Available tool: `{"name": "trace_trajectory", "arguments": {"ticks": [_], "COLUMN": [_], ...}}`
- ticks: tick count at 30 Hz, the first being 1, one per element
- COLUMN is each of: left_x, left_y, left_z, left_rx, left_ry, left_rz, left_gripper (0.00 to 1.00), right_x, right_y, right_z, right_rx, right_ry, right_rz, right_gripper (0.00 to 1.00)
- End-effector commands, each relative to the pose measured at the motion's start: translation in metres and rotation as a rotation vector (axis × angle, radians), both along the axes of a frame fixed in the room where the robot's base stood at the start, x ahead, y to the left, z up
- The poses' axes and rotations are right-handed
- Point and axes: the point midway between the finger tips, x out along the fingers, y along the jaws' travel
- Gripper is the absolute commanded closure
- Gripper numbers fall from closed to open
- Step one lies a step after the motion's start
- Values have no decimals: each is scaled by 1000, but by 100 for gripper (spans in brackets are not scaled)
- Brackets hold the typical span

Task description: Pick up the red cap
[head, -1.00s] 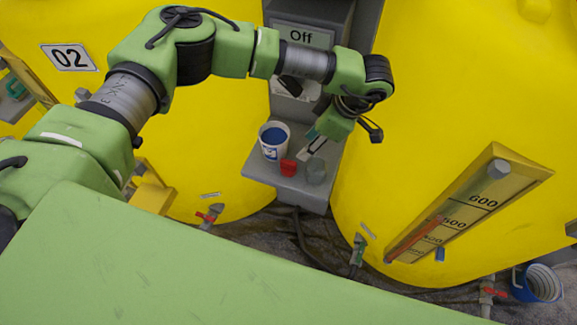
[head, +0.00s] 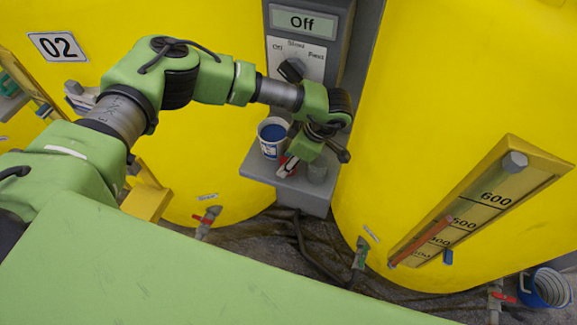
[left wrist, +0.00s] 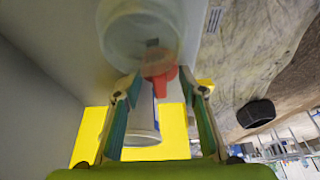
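The red cap (head: 283,160) sits on the small grey shelf (head: 262,178), partly hidden by my left gripper (head: 287,168) in the head view. In the left wrist view the left gripper (left wrist: 166,85) is open, its two fingers spread apart. There the red cap (left wrist: 162,82) shows between the fingertips, with a gap visible on each side. I cannot tell its exact depth relative to the tips. My right gripper is in neither view.
A white cup with blue contents (head: 268,150) stands left of the cap. A translucent grey cup (head: 317,172) stands to the right; it looms close in the left wrist view (left wrist: 138,35). A control box (head: 300,55) reading "Off" rises behind, between yellow tanks (head: 430,130).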

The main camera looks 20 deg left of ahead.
Motion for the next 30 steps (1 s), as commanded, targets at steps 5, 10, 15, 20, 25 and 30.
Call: {"name": "trace_trajectory", "arguments": {"ticks": [5, 10, 15, 20, 25, 30], "left_x": [0, 0, 0, 0, -2, -36], "left_y": [0, 0, 0, -1, -1, 1], "left_z": [1, 1, 1, 5, 21, 21], "left_rx": [-1, -1, -1, -1, -2, -1], "left_ry": [-1, -1, -1, -1, 1, 5], "left_rz": [0, 0, 1, 1, -2, -4], "left_gripper": [65, 82, 85, 85, 85, 85], "right_x": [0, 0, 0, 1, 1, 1], "right_y": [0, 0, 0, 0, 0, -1], "right_z": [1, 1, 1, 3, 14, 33], "right_rx": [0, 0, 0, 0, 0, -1], "right_ry": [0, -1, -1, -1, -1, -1], "right_rz": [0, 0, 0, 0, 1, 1], "right_gripper": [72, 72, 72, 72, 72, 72]}}
